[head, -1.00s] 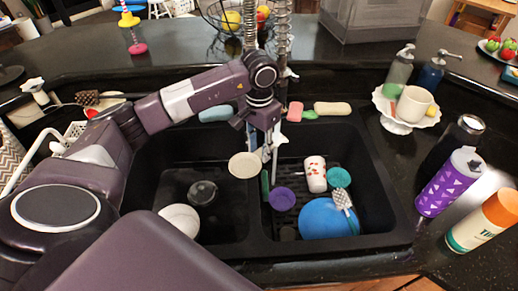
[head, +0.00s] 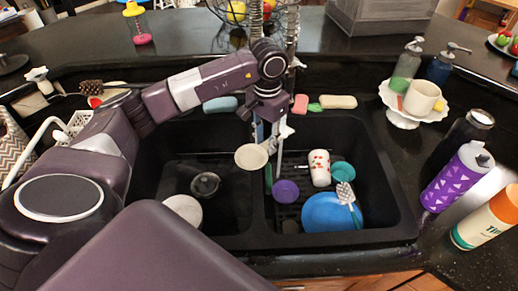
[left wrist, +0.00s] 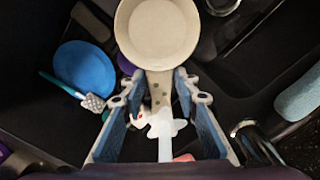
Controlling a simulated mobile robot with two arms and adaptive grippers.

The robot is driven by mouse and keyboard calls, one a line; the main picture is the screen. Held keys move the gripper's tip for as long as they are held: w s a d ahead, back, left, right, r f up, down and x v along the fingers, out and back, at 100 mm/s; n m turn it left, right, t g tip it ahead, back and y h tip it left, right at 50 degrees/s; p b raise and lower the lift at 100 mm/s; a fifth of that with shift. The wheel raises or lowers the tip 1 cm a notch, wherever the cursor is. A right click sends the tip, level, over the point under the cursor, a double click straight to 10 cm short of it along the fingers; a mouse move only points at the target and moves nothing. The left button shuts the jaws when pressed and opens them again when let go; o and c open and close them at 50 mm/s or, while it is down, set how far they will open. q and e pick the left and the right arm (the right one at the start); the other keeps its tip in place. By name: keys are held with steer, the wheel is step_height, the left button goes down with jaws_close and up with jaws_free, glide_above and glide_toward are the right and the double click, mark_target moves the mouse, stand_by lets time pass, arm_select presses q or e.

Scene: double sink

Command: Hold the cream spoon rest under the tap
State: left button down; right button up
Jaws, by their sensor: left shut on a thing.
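The cream spoon rest (head: 251,157) is a round shallow dish with a short handle, held above the sink divider. In the left wrist view the dish (left wrist: 158,35) lies beyond the fingertips, with its handle between them. My left gripper (head: 266,135) is shut on the handle; its fingers also show in the left wrist view (left wrist: 160,88). The tap's metal spring neck (head: 291,38) rises behind my left arm, which hides part of it. A pale cross-shaped part (left wrist: 166,126) shows below the handle in the left wrist view. I see no running water. My right gripper is out of view.
The right basin holds a blue bowl (head: 322,213), a purple cup (head: 286,191), a patterned white cup (head: 320,168) and a teal cup (head: 343,172). The left basin holds a white bowl (head: 184,209) and a dark round thing (head: 205,184). Bottles stand on the right counter.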

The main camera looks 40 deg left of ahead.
mark_target(264, 164)
arm_select(q)
steer(key=shift+s+a, duration=0.2)
steer(key=shift+a, duration=0.1)
steer(key=shift+d, duration=0.1)
steer(key=shift+w+d+b, duration=0.35)
steer(key=shift+d+b, duration=0.05)
steer(key=shift+d, duration=0.05)
steer(key=shift+s+a, duration=0.1)
steer(key=shift+a, duration=0.05)
steer(key=shift+s+a+b, duration=0.25)
steer(key=shift+a+b, duration=0.05)
steer(key=shift+a, duration=0.1)
steer(key=shift+s+d+b, duration=0.1)
steer(key=shift+s+d, duration=0.7)
steer(key=shift+s, duration=0.3)
steer(key=shift+s+d+b, duration=0.1)
steer(key=shift+s+d, duration=0.65)
steer(key=shift+s, duration=0.35)
steer(key=shift+s+d+b, duration=0.1)
steer(key=shift+s+d, duration=0.7)
steer(key=shift+s, duration=0.3)
